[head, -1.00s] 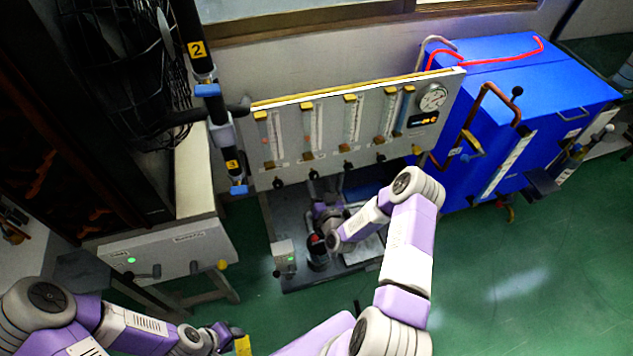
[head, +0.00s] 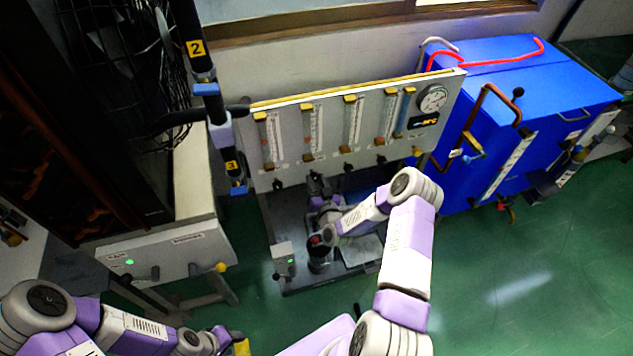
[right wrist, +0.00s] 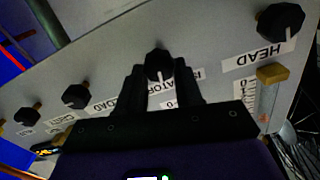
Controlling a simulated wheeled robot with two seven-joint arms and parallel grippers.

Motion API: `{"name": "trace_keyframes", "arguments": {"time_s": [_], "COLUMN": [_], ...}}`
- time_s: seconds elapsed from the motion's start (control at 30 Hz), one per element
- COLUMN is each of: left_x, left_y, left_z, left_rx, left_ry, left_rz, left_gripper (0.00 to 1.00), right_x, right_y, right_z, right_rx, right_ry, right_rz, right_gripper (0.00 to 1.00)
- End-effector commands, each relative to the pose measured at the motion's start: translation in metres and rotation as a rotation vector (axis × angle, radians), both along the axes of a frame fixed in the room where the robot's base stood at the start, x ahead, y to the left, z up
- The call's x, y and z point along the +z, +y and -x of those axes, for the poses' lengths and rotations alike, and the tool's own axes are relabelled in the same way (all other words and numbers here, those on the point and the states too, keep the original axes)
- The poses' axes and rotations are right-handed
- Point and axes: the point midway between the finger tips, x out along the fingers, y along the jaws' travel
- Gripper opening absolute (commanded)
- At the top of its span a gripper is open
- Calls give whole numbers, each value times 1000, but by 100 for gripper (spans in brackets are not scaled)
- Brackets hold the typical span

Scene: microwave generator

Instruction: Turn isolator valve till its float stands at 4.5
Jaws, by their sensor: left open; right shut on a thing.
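The flowmeter panel (head: 330,130) carries several clear tubes, each with a black knob below it. In the right wrist view my right gripper (right wrist: 160,80) is shut on a black knob (right wrist: 157,62). The label behind it is partly hidden and ends in "ATOR". This knob is the one beside the HEAD knob (right wrist: 281,21). In the head view my right gripper (head: 315,188) is at the second knob from the left, below the second tube (head: 313,128). The float's reading there is too small to tell. My left gripper (head: 228,338) is open, low at the left.
A round gauge (head: 432,98) sits at the panel's right end. A blue cabinet (head: 545,80) with pipes stands right of it. A black post (head: 205,85) rises at the panel's left. A small grey box (head: 283,255) stands below. Green floor is clear at right.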

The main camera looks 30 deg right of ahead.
Motion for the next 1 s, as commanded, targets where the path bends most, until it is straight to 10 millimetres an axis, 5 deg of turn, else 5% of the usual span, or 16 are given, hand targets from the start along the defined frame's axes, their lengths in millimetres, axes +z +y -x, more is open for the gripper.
{"name": "trace_keyframes", "arguments": {"time_s": [0.5,0.53,0.67,1.0], "left_x": [-4,-4,-4,-3], "left_y": [0,0,0,0], "left_z": [0,0,0,0], "left_rx": [0,0,0,0], "left_ry": [0,0,0,0], "left_rz": [0,0,0,0], "left_gripper": [43,43,43,43], "right_x": [-1,-1,-1,-1], "right_y": [1,1,1,2], "right_z": [1,1,1,3], "right_rx": [1,1,0,0], "right_ry": [36,36,35,35], "right_rz": [133,133,133,133], "right_gripper": [5,38,58,61]}}
